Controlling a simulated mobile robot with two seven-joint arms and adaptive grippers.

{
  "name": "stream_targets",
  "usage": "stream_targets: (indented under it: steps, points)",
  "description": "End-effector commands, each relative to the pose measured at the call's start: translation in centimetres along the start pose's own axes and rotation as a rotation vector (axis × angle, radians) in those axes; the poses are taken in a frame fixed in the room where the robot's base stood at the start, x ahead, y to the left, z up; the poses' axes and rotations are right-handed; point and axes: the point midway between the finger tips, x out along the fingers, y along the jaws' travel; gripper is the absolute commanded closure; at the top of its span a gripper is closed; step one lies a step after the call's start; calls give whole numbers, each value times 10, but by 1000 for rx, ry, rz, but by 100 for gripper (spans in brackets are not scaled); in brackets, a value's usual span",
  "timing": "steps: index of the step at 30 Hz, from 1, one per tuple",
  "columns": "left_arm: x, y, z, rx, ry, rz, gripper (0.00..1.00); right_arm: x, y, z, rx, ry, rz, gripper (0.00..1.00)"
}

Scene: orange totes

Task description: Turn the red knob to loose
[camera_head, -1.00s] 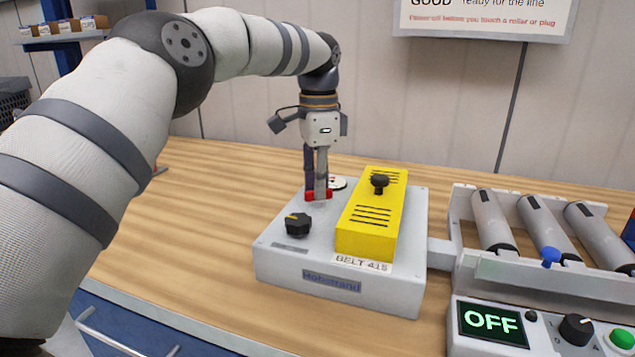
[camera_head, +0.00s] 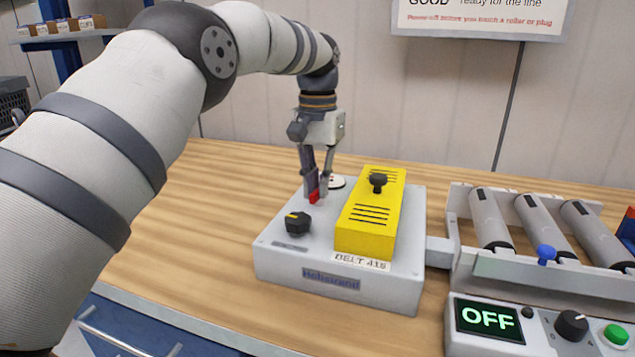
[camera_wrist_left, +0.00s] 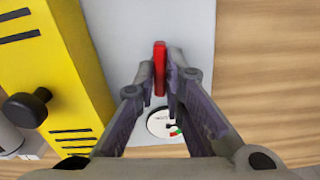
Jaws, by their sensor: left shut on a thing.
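The red knob (camera_head: 314,196) sits on top of the light grey machine box (camera_head: 276,257), behind the black knob. My left gripper (camera_head: 318,187) points down at it, its fingers closed around it. In the left wrist view the red knob (camera_wrist_left: 159,68) shows as a narrow bar between the fingertips of my left gripper (camera_wrist_left: 160,85). A round white dial (camera_wrist_left: 163,122) with green and red marks lies beside it, partly hidden by the fingers. The dial also shows behind the gripper in the head view (camera_head: 337,182). My right gripper is not in view.
A yellow cover (camera_head: 368,215) with a black knob stands right of the red knob. A black knob (camera_head: 298,223) stands in front. A roller conveyor (camera_head: 545,228) and a panel reading OFF (camera_head: 489,318) are on the right. The wooden table at left is clear.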

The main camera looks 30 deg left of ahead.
Motion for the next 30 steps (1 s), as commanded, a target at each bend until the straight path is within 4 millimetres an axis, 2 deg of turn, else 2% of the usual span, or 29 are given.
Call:
stream_targets:
  steps: [10, 26, 27, 29, 30]
  points:
    - [1, 0, 0, -119, -3, 0, 100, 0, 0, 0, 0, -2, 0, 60]
    - [2, 0, 0, -139, -4, 1, 100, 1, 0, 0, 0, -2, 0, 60]
    - [2, 0, 0, -139, -4, 1, 83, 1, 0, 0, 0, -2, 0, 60]
    - [2, 0, 0, -139, -4, 0, 70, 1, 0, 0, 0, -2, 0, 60]
    - [2, 0, 0, -139, -4, 0, 70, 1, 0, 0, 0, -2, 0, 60]
